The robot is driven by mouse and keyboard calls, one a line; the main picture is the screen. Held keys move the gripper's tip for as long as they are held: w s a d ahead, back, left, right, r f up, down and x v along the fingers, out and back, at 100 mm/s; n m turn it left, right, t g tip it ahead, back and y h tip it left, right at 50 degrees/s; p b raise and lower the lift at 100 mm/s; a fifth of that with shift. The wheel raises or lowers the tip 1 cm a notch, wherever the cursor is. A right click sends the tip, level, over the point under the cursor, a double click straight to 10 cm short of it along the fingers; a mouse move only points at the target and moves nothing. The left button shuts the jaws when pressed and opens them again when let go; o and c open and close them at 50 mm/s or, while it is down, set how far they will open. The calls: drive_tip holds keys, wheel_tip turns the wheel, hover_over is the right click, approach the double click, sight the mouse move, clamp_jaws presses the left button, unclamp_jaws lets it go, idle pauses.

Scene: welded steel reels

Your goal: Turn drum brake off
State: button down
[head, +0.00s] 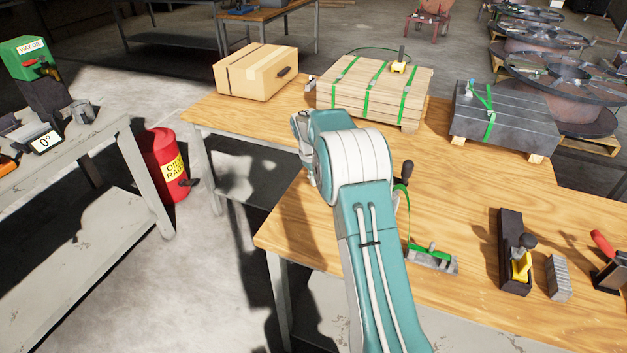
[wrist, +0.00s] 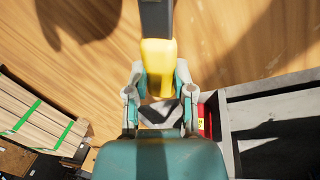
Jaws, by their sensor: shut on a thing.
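In the wrist view my gripper (wrist: 160,82) is closed around the yellow end (wrist: 158,66) of a dark bar (wrist: 156,18). The yellow end sits between the two fingers, and the bar runs up out of the picture. It looks like a lever with a yellow grip; what it is fixed to is out of view, so I cannot tell whether it is the drum brake or how it is set. In the head view my teal and white arm hides the gripper and the lever.
The wooden bench (head: 300,215) carries a cardboard box (head: 250,72), a strapped timber stack (head: 372,88), a strapped grey stack (head: 500,120), a green-strapped tool (head: 432,259) and a black block (head: 514,250). A red bin (head: 163,160) stands left. Steel reels (head: 560,80) stand behind.

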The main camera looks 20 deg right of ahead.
drive_tip(key=d+m, duration=0.1)
drive_tip(key=m, duration=0.1)
drive_tip(key=d+m, duration=0.1)
drive_tip(key=m, duration=0.1)
drive_tip(key=shift+w+d+f+g, duration=0.15)
drive_tip(key=shift+d+g, duration=0.05)
drive_tip(key=shift+g, duration=0.2)
drive_tip(key=shift+d+m, duration=0.6)
drive_tip(key=shift+m, duration=0.6)
drive_tip(key=shift+c, duration=2.3)
unclamp_jaws()
wheel_tip(320, 180, up, 12)
drive_tip(key=a, duration=0.2)
drive_tip(key=shift+w+f, duration=0.15)
drive_tip(key=shift+w, duration=0.15)
